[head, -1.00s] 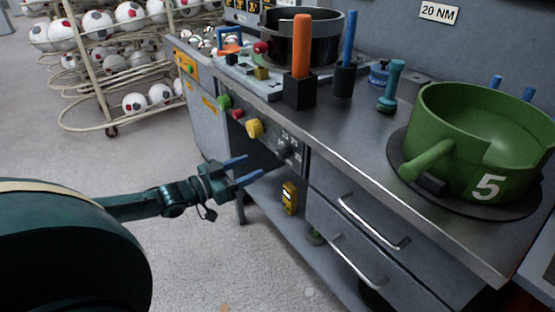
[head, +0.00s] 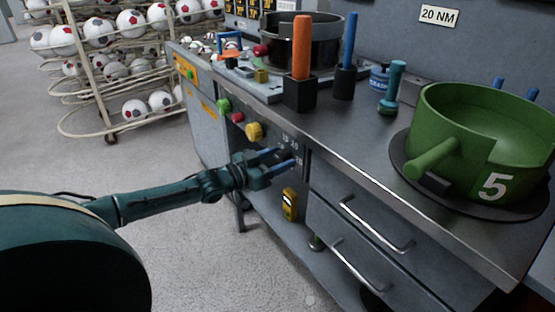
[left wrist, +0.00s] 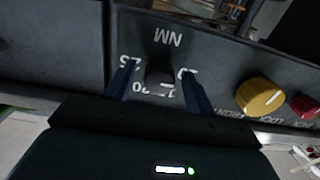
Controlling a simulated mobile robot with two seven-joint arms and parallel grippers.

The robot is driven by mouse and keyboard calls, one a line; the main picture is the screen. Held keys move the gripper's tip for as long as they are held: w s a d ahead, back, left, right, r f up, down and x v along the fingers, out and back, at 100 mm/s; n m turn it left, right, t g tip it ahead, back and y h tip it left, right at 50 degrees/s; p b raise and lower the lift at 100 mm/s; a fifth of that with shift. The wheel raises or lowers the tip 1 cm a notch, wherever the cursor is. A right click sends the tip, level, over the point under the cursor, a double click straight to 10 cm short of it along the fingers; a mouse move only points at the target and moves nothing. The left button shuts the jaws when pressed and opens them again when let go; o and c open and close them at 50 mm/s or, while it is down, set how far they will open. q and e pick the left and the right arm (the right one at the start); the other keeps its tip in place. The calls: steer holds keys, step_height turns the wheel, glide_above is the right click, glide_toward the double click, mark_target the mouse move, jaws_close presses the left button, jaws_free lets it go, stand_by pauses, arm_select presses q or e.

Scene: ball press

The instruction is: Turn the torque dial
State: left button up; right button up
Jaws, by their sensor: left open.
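The torque dial (left wrist: 160,73) is a small black knob on the dark front panel, with white numbers and "NM" printed around it in the left wrist view. My left gripper (left wrist: 160,86) is open, with one finger on each side of the dial. I cannot tell whether either finger touches it. In the head view my left gripper (head: 286,156) reaches the panel below the counter edge, and its blue fingers mostly hide the dial. My right gripper is not in view.
A yellow knob (left wrist: 262,96) and a red button (left wrist: 305,107) sit beside the dial on the panel. They also show in the head view, with a green button (head: 223,105). Drawers with metal handles (head: 378,225) are to the right. A sign (head: 439,16) reads "20 NM".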

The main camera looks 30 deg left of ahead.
arm_select(q)
steer(key=shift+c, duration=0.5)
steer(key=c, duration=0.9)
